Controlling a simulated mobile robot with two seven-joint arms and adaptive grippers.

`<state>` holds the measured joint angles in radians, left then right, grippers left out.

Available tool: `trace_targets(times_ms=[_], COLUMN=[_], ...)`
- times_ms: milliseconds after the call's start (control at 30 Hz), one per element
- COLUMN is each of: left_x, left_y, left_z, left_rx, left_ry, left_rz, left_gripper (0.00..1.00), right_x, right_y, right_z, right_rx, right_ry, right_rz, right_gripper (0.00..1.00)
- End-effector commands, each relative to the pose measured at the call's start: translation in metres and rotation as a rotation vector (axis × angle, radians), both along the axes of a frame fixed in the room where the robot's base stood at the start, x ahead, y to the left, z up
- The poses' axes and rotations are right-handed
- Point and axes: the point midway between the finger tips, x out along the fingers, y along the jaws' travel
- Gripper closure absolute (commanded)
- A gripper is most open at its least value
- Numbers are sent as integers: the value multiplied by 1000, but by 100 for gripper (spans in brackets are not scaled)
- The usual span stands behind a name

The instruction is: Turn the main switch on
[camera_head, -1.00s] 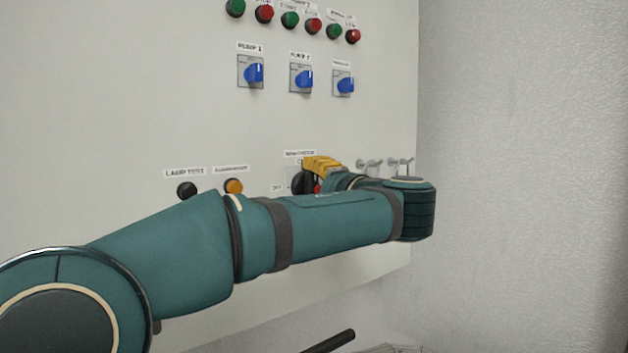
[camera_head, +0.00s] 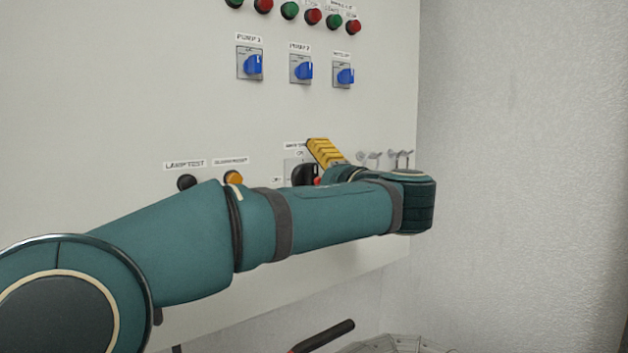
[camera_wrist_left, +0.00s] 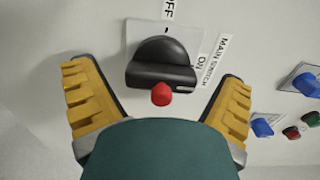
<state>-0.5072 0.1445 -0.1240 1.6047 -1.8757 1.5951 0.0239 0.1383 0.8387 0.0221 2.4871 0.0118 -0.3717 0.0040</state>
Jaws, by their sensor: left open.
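The main switch is a black rotary knob (camera_head: 304,174) low on the pale panel, partly hidden by my left arm in the head view. In the left wrist view the knob (camera_wrist_left: 162,62) has a raised grip bar and a red nub. The OFF label is above it and the ON label at its right; one end of the bar lies beside ON. My left gripper (camera_wrist_left: 155,74) is open, its yellow fingers on either side of the knob with visible gaps. In the head view one yellow finger (camera_head: 325,153) shows, tilted, beside the knob. My right gripper is out of view.
The lamp test button (camera_head: 187,182) and an orange button (camera_head: 234,178) sit left of the switch. Blue selector switches (camera_head: 301,69) and red and green buttons are above. Metal key-like fittings (camera_head: 399,158) are at the right, near a grey wall (camera_head: 520,150).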

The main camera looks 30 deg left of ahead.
Motion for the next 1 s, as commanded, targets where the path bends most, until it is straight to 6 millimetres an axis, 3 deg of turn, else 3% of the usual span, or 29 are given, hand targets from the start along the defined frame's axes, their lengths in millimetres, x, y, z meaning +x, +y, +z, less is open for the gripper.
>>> trace_targets(times_ms=[267, 700, 1000], left_x=[-7, -39, -46], left_y=[-18, -94, -111], left_z=[0, 0, 0], left_rx=[0, 0, 0], left_ry=[0, 0, 0], left_rz=[-3, -2, -1], left_gripper=[4, 4, 4], right_x=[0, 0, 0], right_y=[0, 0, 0], right_z=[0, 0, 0], right_rx=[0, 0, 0], right_ry=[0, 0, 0], right_rz=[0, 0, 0], right_gripper=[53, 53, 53])
